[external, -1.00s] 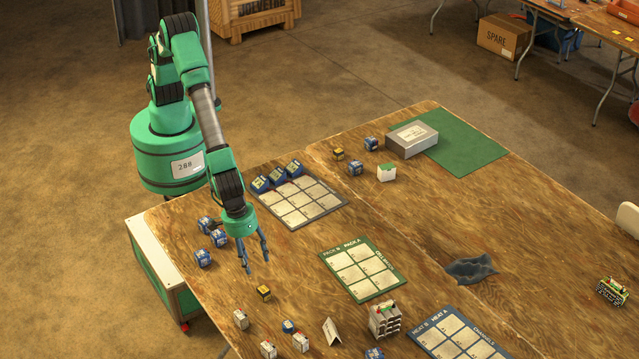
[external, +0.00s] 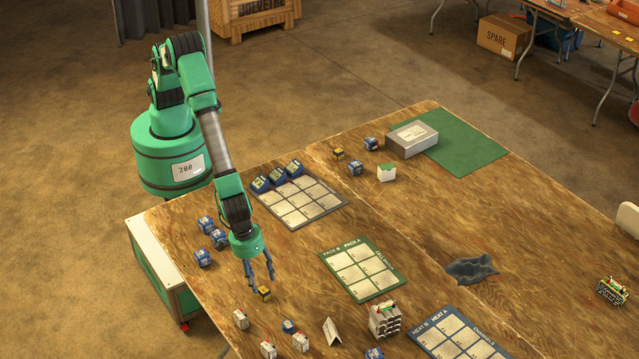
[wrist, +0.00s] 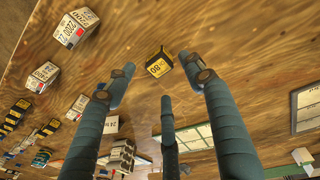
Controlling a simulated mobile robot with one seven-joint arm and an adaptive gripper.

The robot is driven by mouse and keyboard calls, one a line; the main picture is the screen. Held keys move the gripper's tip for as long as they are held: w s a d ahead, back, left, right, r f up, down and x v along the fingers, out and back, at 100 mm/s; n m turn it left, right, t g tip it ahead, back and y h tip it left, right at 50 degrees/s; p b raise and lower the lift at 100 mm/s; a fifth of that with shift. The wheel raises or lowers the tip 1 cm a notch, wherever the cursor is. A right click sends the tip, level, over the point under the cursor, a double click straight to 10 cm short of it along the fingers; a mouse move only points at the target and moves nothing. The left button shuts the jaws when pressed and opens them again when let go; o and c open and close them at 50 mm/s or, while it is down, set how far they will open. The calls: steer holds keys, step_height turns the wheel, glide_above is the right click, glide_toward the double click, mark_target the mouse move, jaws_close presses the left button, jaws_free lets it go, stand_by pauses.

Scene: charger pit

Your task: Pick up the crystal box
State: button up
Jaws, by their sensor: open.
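A small black box with a yellow label (external: 264,294), which I take for the crystal box, sits on the wooden table below my gripper (external: 261,283). In the wrist view the box (wrist: 160,64) shows "80" on its label and lies just beyond and between the spread fingertips (wrist: 157,78). My gripper is open and empty, pointing down. I cannot tell exactly how high the tips are above the table. A similar black-and-yellow box (external: 338,154) stands farther back on the table.
White-and-grey battery packs (external: 241,320) stand near the front edge. Blue boxes (external: 203,258) are to the left. A green-bordered board (external: 345,262) lies to the right, and a grey board (external: 330,212) behind. A folded card (external: 331,332) and a grey rack (external: 384,322) stand front right.

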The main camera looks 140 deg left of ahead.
mark_target(263, 289)
steer(key=shift+f, duration=0.15)
steer(key=shift+w+a+f+b, duration=0.1)
steer(key=shift+f+b, duration=0.15)
steer(key=shift+f, duration=0.55)
steer(key=shift+w+a+f+b, duration=0.15)
steer(key=shift+f+b, duration=0.1)
steer(key=shift+f, duration=0.6)
steer(key=shift+w+a+f+b, duration=0.1)
steer(key=shift+f+b, duration=0.15)
steer(key=shift+f, duration=0.55)
steer(key=c, duration=1)
